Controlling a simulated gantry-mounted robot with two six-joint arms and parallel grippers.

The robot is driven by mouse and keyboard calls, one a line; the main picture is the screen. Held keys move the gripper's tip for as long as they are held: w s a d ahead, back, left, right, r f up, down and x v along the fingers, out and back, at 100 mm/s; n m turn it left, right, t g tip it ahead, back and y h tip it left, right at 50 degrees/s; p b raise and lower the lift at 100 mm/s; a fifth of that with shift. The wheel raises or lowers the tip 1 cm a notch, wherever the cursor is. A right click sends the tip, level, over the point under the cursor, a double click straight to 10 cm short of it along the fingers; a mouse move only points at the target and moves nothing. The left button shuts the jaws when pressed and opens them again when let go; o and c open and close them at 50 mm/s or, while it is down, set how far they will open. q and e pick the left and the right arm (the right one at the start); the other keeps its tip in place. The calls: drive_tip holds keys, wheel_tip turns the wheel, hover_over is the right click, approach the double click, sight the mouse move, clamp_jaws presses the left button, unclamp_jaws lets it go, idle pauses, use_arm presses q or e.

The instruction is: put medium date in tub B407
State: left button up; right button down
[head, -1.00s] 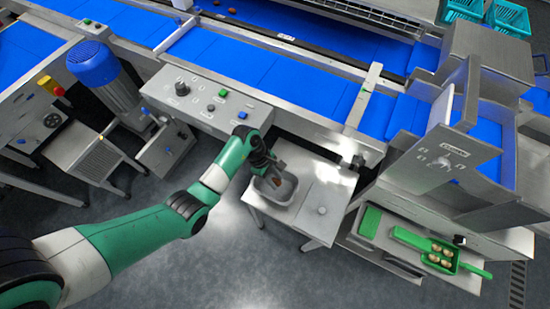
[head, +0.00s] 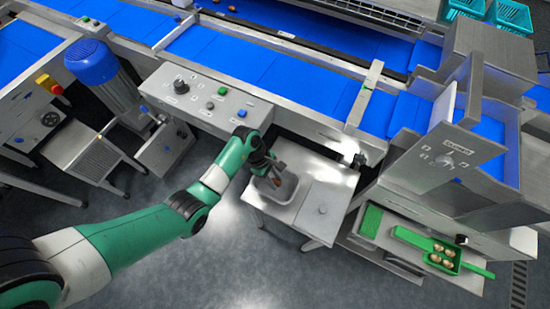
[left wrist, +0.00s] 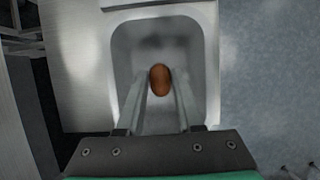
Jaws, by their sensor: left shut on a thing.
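A brown oval date (left wrist: 160,80) sits between the fingertips of my left gripper (left wrist: 160,88) in the left wrist view. The gripper is shut on it. Behind the date is a pale grey tub (left wrist: 207,75) with a rounded rectangular rim. In the head view my left gripper (head: 274,176) points down over the same tub (head: 285,200), which stands on a small metal table. How far the date is above the tub floor is hard to tell. No label is readable on the tub. My right gripper is not in view.
The small metal table (head: 325,204) has free room right of the tub. A grey control box (head: 205,97) with knobs and buttons stands close to my left arm. Blue conveyor belts (head: 260,60) run behind. A green scoop with several pale brown pieces (head: 443,255) lies at the right.

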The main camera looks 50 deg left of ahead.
use_arm(q)
drive_tip(key=shift+f+b, duration=1.3)
drive_tip(key=shift+f, duration=0.4)
idle(0.5)
drive_tip(key=o, duration=0.9)
drive_tip(key=shift+c, duration=0.2)
drive_tip(key=p+v, duration=0.5)
drive_tip(key=v, duration=0.6)
drive_tip(key=shift+r, duration=0.3)
drive_tip(key=shift+a, duration=0.1)
